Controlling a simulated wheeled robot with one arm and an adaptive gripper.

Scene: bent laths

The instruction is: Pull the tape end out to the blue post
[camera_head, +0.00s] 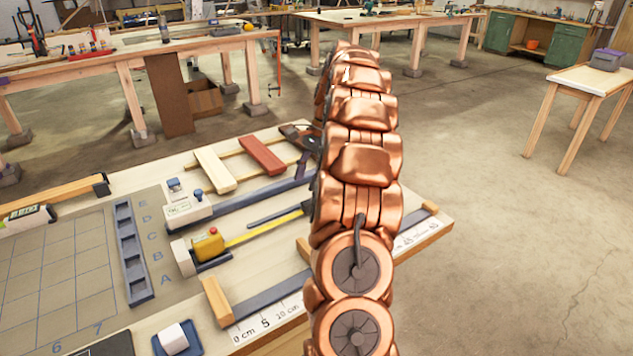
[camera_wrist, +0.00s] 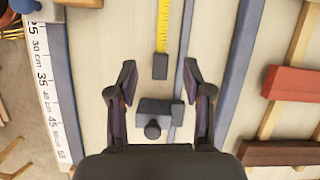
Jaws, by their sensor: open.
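The yellow tape measure (camera_head: 208,245) sits in a holder on the workbench, its yellow tape (camera_head: 265,230) drawn out to the right. In the wrist view the tape (camera_wrist: 163,28) ends in a dark end piece (camera_wrist: 160,67). My gripper (camera_wrist: 160,76) is open, its fingers on either side of that end piece's line and apart from it. A dark grey-blue block with a round knob (camera_wrist: 153,112) lies just beyond the end piece, between the fingers. I cannot tell whether it is the blue post. My arm hides this area in the head view.
A printed ruler (camera_wrist: 45,85) and a dark rail (camera_wrist: 62,95) run along the left in the wrist view. Another dark rail (camera_wrist: 236,55) runs on the right, beside a red block (camera_wrist: 292,83). A letter-marked rack (camera_head: 131,255) stands left of the tape measure.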

